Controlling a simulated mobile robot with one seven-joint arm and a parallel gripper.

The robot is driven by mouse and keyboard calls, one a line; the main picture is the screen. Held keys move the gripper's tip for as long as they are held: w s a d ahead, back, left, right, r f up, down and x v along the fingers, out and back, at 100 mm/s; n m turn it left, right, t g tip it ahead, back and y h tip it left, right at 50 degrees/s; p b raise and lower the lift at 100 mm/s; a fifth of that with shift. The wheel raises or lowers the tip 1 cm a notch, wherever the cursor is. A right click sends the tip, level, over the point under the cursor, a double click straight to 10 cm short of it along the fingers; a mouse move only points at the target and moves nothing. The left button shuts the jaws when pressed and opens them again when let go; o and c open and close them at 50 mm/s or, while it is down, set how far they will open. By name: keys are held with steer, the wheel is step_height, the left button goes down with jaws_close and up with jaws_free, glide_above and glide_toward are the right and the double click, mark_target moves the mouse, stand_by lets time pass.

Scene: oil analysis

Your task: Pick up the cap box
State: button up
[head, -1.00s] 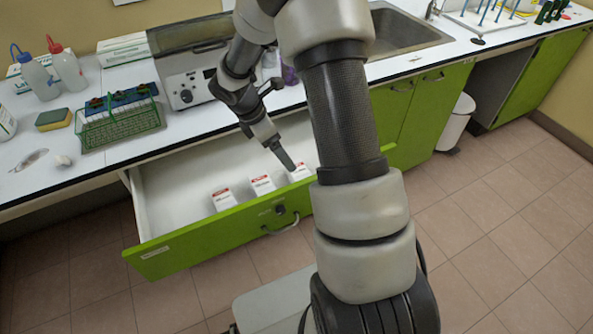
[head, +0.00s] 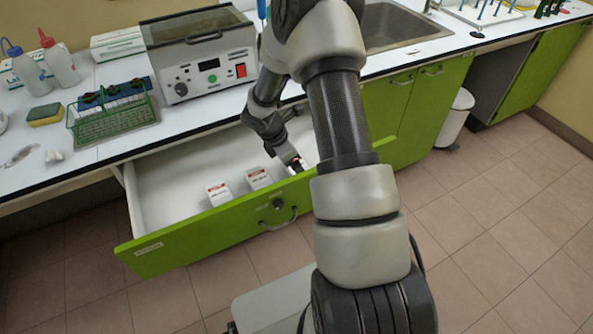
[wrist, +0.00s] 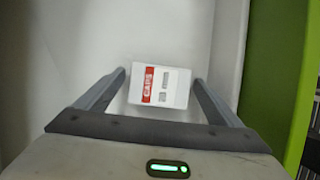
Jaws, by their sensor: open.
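The drawer (head: 160,190) is open. It holds small white cap boxes with a red band. Two show in the head view: a left box (head: 219,194) and a middle box (head: 258,178). My gripper (head: 297,164) is down in the drawer's right part, right of these two, and hides most of what is under it. In the wrist view, one cap box (wrist: 160,87) with "CAPS" on its red band lies between the two fingers of my gripper (wrist: 159,80). The fingers are open, with a gap on each side of the box.
The drawer's green front (head: 205,240) runs close beside my gripper. Above is the white counter (head: 85,180) with a grey machine (head: 200,65), a green tube rack (head: 112,118) and a yellow-green sponge (head: 45,114). The drawer's left part is empty.

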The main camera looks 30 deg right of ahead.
steer(key=c, duration=1.2)
